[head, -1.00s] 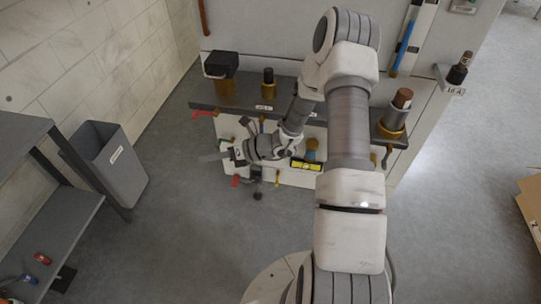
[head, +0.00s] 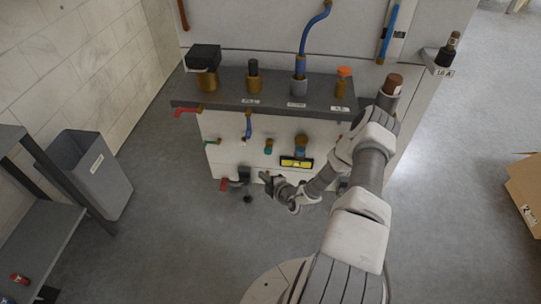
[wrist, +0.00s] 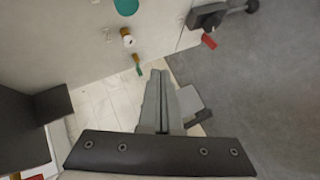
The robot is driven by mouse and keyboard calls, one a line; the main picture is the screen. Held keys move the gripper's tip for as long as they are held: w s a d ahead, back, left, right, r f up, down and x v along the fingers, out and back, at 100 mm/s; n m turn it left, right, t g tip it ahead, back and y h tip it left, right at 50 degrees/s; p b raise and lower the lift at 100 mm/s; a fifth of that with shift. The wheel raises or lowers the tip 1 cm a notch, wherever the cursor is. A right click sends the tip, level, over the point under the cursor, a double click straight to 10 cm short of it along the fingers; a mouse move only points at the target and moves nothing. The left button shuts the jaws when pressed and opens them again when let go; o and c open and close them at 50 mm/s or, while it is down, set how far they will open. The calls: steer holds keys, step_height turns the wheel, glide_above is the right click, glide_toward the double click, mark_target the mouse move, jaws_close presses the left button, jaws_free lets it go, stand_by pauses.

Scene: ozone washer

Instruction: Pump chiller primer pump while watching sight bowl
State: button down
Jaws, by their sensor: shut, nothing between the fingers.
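A dark fitting (head: 244,174) with a round black knob (head: 248,198) and a red piece (head: 224,184) juts from the low front of the bench; it may be the primer pump, but I cannot tell. A small teal bowl-like part (head: 269,146) is on the front panel and may be the sight bowl. My gripper (head: 267,179) is just right of the black knob, low before the panel. In the wrist view, its fingers (wrist: 160,78) are shut and empty. The dark fitting (wrist: 207,15) is ahead to the upper right there, apart from the fingers.
A yellow level-like gauge (head: 297,162), a blue handle (head: 248,127) and a green-handled valve (head: 212,142) are on the panel. Brass fittings stand on the dark bench top (head: 275,98). A grey bin (head: 88,175) and shelf stand left. The floor in front is clear.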

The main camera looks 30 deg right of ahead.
mark_target(268, 151)
steer(key=shift+s+d+f+m, duration=0.2)
steer(key=shift+d+f+m, duration=0.2)
steer(key=shift+w, duration=0.1)
steer(key=w+d+b, duration=0.4)
steer(key=w+d, duration=0.1)
steer(key=w, duration=0.2)
steer(key=shift+b, duration=0.3)
steer(key=shift+w, duration=0.1)
stand_by(1.8)
steer(key=shift+w+d, duration=0.2)
steer(key=shift+w, duration=0.1)
